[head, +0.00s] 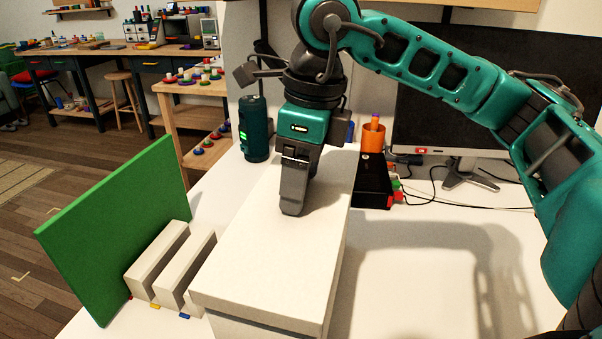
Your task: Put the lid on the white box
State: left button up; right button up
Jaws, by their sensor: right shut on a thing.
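The white lid (262,262) is a long flat-topped cover in the middle of the head view. It lies over the white box (240,328), whose side shows as a narrow strip under the lid's front edge. From this angle I cannot tell whether the lid is fully seated. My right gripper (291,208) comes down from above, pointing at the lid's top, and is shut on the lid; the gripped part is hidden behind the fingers. My left gripper is not in view.
A green panel (115,230) and two pale blocks (160,262) stand left of the box. A dark green cylinder (254,130), an orange cup (373,137), a black box (372,183) and a monitor (470,151) stand behind. The white table (430,290) is clear at right.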

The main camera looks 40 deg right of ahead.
jog(key=o, duration=1.1)
jog(key=shift+r, duration=0.1)
jog(key=shift+r+p, duration=2.6)
jog(key=shift+r, duration=0.9)
jog(key=shift+f, duration=0.1)
